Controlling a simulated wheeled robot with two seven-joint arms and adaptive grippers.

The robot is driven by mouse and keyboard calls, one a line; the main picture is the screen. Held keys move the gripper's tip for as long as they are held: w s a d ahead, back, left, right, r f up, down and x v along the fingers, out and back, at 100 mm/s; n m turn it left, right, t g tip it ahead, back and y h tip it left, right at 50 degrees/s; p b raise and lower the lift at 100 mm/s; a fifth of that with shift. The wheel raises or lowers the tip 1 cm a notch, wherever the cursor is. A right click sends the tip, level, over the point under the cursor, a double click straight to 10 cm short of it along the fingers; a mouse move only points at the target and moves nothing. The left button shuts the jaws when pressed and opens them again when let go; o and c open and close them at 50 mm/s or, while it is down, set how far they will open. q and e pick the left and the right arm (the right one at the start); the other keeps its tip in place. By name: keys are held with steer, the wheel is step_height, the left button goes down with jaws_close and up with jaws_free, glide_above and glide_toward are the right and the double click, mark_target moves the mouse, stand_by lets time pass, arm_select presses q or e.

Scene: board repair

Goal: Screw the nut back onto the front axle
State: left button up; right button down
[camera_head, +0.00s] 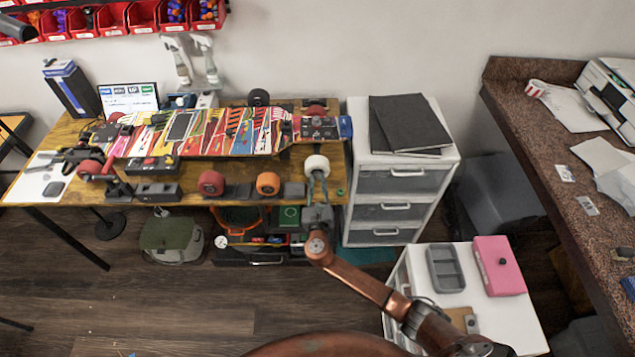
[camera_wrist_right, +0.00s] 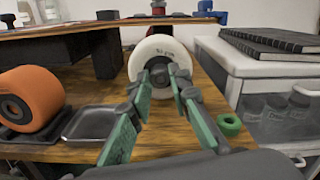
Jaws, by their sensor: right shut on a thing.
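The skateboard (camera_head: 215,133) lies across the workbench with its colourful graphic side up. Its white wheel (camera_head: 317,163) is at the bench's front right; the wheel (camera_wrist_right: 149,50) also shows face-on in the right wrist view. My right gripper (camera_head: 318,181) is in front of this wheel. In the right wrist view, the fingertips of my right gripper (camera_wrist_right: 170,84) are shut on a small dark piece at the wheel's centre, apparently the nut (camera_wrist_right: 172,70). The fingers largely hide it and the axle end, so I cannot tell how far it is on the thread. My left gripper is out of view.
An orange wheel (camera_wrist_right: 30,97) stands left of the gripper, beside a dark tray (camera_wrist_right: 88,124). A green ring (camera_wrist_right: 229,124) lies right of the gripper. The white drawer cabinet (camera_head: 350,180) stands close to the bench's right end. A pink box (camera_head: 499,266) sits on the lower-right cart.

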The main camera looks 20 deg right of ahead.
steer(key=shift+f+m, duration=0.1)
steer(key=shift+m, duration=0.2)
steer(key=m, duration=0.3)
steer(key=shift+m, duration=1.4)
steer(key=shift+m, duration=1.2)
steer(key=m, duration=0.3)
